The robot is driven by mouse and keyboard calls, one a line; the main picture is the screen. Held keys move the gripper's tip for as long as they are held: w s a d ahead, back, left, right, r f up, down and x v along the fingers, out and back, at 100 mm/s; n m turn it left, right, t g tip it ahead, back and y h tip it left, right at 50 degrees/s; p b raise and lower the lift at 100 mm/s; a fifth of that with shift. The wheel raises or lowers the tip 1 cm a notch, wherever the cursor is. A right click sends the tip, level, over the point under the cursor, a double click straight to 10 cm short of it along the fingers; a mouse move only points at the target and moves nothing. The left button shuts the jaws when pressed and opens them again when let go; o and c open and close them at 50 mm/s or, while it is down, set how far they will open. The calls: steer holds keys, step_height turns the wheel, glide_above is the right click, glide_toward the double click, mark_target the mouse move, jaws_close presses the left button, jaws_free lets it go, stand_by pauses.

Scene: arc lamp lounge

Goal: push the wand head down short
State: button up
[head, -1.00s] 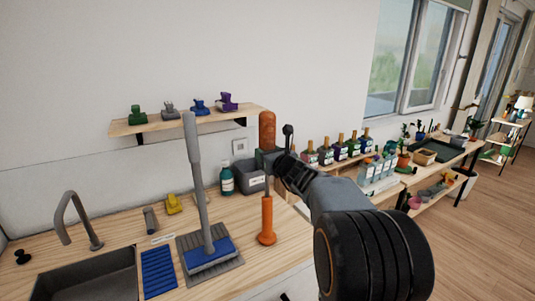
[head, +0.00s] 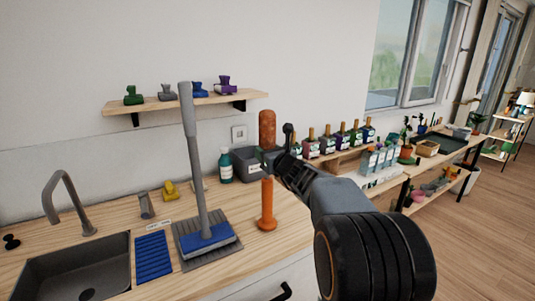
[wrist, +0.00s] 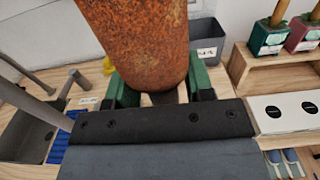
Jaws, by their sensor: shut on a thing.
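My gripper (head: 268,158) is shut on a rusty orange-brown cylinder (head: 267,127), which stands upright. In the wrist view the cylinder (wrist: 148,40) rises from between the green fingers. An orange post (head: 267,203) with a flared foot stands on the counter directly below my gripper. I cannot tell whether the held cylinder touches the post; my gripper hides the place. A tall grey pole (head: 190,130) with a flat blue head (head: 207,240) stands on a grey ribbed mat (head: 184,229), leaning slightly, to the left of my gripper and apart from it. I cannot tell which one is the wand.
The counter holds a sink (head: 75,275), a blue ribbed mat (head: 153,258), a yellow figure (head: 170,190), a teal bottle (head: 225,167) and a grey bin (head: 253,166). A wall shelf (head: 185,104) bears several small figures. Several bottles (head: 340,137) stand to the right.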

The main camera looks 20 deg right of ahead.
mark_target(268, 178)
step_height(268, 178, down, 7)
steer(key=b, duration=0.5)
steer(key=shift+f+b, duration=0.2)
steer(key=shift+b, duration=0.2)
steer(key=o, duration=0.9)
steer(key=shift+f, duration=0.1)
steer(key=shift+c, duration=0.2)
steer(key=shift+o, duration=0.4)
steer(key=shift+w, duration=0.1)
steer(key=shift+r, duration=0.25)
steer(key=s+d, duration=0.1)
steer(key=s, duration=1.3)
steer(key=shift+d, duration=0.3)
